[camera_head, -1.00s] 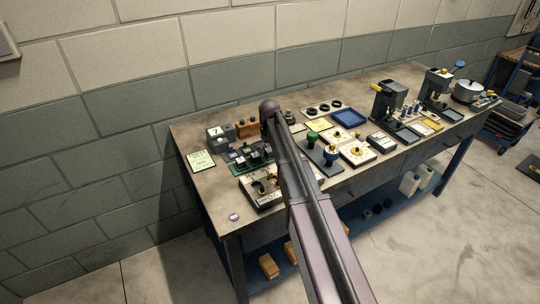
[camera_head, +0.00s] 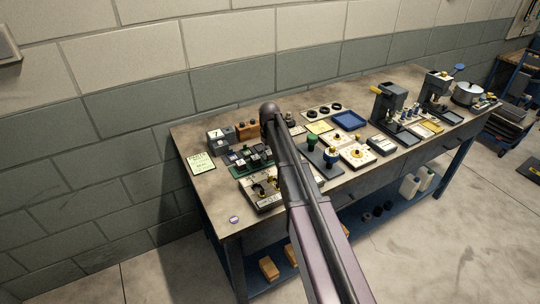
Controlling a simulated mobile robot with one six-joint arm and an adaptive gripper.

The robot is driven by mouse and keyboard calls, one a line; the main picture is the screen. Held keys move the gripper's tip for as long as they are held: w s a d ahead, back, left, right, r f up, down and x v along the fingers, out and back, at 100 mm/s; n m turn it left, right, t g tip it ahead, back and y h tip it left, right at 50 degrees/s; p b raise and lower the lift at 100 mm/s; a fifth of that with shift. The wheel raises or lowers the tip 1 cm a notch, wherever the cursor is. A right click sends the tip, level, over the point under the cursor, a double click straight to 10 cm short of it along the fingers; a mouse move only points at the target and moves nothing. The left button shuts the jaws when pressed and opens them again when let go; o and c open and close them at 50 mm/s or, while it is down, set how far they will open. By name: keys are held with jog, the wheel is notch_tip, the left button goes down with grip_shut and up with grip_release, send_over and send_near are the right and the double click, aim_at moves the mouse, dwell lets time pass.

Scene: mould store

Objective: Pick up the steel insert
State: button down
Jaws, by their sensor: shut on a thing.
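My arm runs up from the bottom of the picture to a rounded dark joint (camera_head: 268,108) above the left part of the workbench. My gripper (camera_head: 262,154) shows only as a small dark shape beside the arm, over a green tray (camera_head: 240,173). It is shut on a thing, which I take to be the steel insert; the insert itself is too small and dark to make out. The tray holds several dark and grey pieces that blend with the gripper. The arm hides part of this area.
Left of the tray are a grey block (camera_head: 219,137) and a yellow-green note (camera_head: 201,163). A fixture box (camera_head: 265,203) stands in front. Right of the arm are a blue tray (camera_head: 348,120) and two black presses (camera_head: 388,104). The bench's front left corner is mostly clear.

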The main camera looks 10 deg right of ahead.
aim_at(270, 152)
notch_tip(270, 152, up, 10)
jog(key=p, duration=1)
dwell(1.0)
